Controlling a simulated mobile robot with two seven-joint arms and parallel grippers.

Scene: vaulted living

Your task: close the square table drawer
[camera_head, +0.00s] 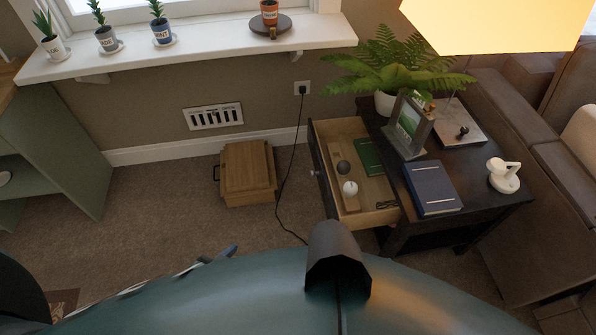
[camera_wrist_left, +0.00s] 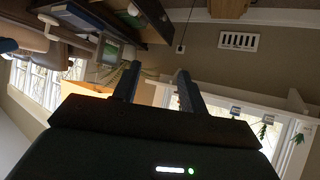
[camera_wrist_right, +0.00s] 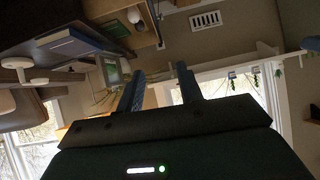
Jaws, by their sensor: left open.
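The dark square table (camera_head: 475,198) stands at the right of the head view, beside the sofa. Its drawer (camera_head: 322,168) is pulled out to the left, showing a pale wood inside with a green book, a dark ball and a white object. The drawer also shows upside down at the top of the left wrist view (camera_wrist_left: 154,18) and the right wrist view (camera_wrist_right: 149,16). My left gripper (camera_head: 228,251) is low in the head view, apart from the drawer; its fingers (camera_wrist_left: 158,70) are spread and empty. My right gripper (camera_wrist_right: 160,71) is spread and empty, and not visible in the head view.
A blue book (camera_head: 433,188), a picture frame (camera_head: 408,127), a fern (camera_head: 388,75) and a white object (camera_head: 503,176) stand on the table. A wooden box (camera_head: 247,172) sits on the carpet left of the drawer. A black cord (camera_head: 287,178) runs across the floor between them.

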